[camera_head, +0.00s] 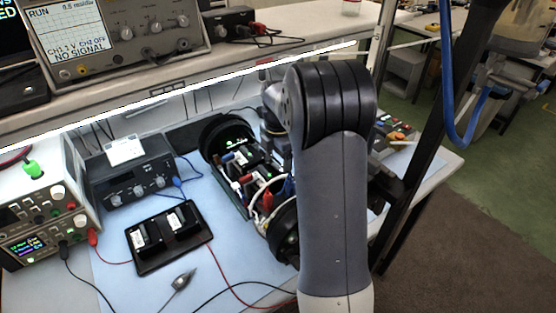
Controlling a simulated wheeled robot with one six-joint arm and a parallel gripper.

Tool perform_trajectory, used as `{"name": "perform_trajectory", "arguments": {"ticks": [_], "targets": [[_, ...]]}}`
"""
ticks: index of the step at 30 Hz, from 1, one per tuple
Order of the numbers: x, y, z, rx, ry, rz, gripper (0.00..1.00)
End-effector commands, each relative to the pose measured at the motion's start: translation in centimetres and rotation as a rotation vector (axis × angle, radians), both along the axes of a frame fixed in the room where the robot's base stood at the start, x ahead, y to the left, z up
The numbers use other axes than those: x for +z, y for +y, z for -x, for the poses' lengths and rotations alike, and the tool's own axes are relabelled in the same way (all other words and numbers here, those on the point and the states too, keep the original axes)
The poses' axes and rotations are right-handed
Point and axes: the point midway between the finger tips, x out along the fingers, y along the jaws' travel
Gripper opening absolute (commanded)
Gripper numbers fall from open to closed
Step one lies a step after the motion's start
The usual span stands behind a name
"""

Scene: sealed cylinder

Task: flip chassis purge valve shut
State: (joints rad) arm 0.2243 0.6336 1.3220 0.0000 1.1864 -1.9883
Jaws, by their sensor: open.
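The chassis (222,133) is a dark, open cylindrical frame lying on the blue mat, with a round black end plate at its far end. Inside it are circuit boards with green lights, cables and several small red or blue parts. One red part (267,201) stands near the chassis's near half. I cannot tell which part is the purge valve, or its position. My arm rises across the middle of the view and covers the chassis's right side. My gripper is hidden behind the arm, so its place relative to the valve does not show.
A black tray (143,262) with two modules lies left of the chassis. A probe-like tool (178,284) and red and black leads lie on the blue mat (215,285). Power supplies (40,215) and a grey instrument (135,183) stand at left. An oscilloscope (120,35) stands on the shelf.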

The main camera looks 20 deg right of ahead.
Motion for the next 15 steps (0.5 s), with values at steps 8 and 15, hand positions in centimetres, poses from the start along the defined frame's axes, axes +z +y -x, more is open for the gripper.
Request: {"name": "perform_trajectory", "arguments": {"ticks": [8, 15], "targets": [[-0.72, 0.01, 0.02, 0.0, -0.001, 0.0, 0.71], [-0.69, 0.01, 0.02, 0.0, 0.0, 0.0, 0.6]]}}
